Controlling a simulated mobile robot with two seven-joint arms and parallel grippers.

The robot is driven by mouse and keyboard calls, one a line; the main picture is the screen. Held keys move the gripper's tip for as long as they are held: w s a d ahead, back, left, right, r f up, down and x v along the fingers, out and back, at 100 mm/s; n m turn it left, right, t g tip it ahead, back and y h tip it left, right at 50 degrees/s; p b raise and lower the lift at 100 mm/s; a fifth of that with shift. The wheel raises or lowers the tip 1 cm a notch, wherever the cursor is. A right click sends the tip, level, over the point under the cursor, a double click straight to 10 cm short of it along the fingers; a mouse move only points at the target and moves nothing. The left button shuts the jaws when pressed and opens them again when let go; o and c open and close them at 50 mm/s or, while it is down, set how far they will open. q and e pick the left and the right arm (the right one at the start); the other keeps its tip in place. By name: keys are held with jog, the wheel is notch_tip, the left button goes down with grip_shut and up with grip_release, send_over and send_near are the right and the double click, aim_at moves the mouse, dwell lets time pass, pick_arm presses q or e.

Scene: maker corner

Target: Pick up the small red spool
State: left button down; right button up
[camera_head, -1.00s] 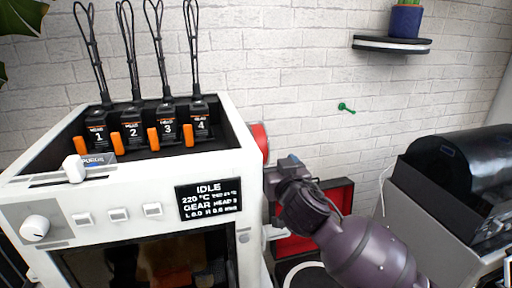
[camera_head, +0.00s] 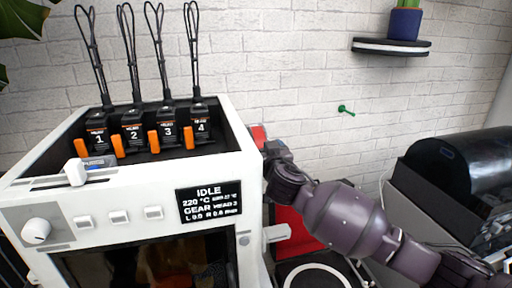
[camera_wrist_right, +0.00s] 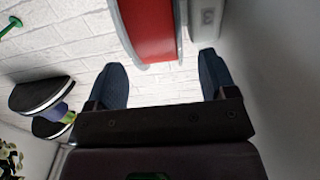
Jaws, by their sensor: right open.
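The red spool (camera_head: 258,134) shows as a small red patch at the right side of the white printer in the head view, mostly hidden by the printer and my gripper. In the right wrist view a red curved band with pale edges, which looks like the spool (camera_wrist_right: 148,28), is at the top, ahead of my fingertips and between them sideways. My right gripper (camera_head: 277,151) is beside the printer's right edge. In the wrist view its two dark fingers (camera_wrist_right: 163,72) are wide apart, with only wall between them. My left gripper is not in view.
The white printer (camera_head: 130,265) fills the left, with several numbered heads in its top. A red box (camera_head: 288,238) lies below my right arm. A black rounded machine (camera_head: 470,160) stands at right. A green peg (camera_head: 346,110) and a shelf (camera_head: 390,46) are on the brick wall.

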jog(key=shift+x, duration=0.9)
jog(key=shift+c, duration=0.3)
jog(key=c, duration=0.9)
jog(key=shift+c, duration=1.2)
jog(key=shift+r, duration=0.1)
